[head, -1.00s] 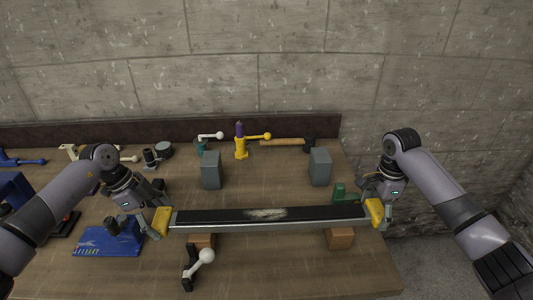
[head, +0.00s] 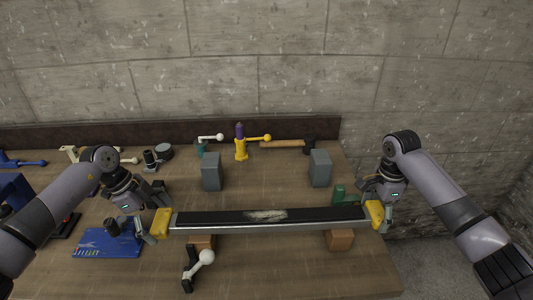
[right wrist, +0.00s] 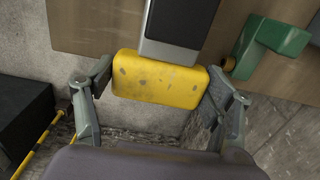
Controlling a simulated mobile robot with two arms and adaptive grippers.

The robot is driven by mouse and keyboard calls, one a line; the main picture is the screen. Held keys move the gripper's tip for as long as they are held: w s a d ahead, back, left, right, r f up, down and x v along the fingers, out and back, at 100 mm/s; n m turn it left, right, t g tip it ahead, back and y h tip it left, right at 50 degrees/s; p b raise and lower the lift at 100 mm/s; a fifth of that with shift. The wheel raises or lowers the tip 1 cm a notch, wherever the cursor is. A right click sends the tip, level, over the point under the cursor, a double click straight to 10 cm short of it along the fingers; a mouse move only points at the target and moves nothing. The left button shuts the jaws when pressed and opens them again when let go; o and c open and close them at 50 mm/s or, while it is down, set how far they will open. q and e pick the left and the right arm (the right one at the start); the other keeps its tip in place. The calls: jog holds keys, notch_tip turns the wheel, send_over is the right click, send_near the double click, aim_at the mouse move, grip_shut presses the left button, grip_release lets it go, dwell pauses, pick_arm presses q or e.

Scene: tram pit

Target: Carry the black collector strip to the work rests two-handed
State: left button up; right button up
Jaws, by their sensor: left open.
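The long black collector strip (head: 235,217) has a pale worn patch, a metal lower edge and a yellow block on each end. It lies level across the front of the bench. My left gripper (head: 150,228) is open at the left yellow block (head: 161,223). My right gripper (head: 378,214) is at the right yellow block (head: 375,214). In the right wrist view its fingers stand on both sides of that yellow block (right wrist: 160,74); firm contact cannot be made out. Two brown blocks (head: 202,242) (head: 340,239) show under the strip; whether it touches them is unclear.
Two grey blocks (head: 211,172) (head: 320,168) stand behind the strip. A white-knobbed lever (head: 203,260) stands in front of it. A green part (head: 342,194) is near my right gripper, a blue plate (head: 105,243) near my left. A yellow tool (head: 241,148) and hammer (head: 285,143) are at the back.

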jog(key=o, duration=0.5)
pick_arm(q)
jog(key=shift+o, duration=0.2)
jog(key=shift+r, duration=0.1)
pick_arm(e)
jog(key=shift+o, duration=0.3)
pick_arm(q)
jog(key=shift+r, duration=0.1)
dwell(1.0)
jog(key=v, duration=1)
dwell(0.8)
dwell(0.8)
pick_arm(e)
jog(key=shift+r, duration=5.05)
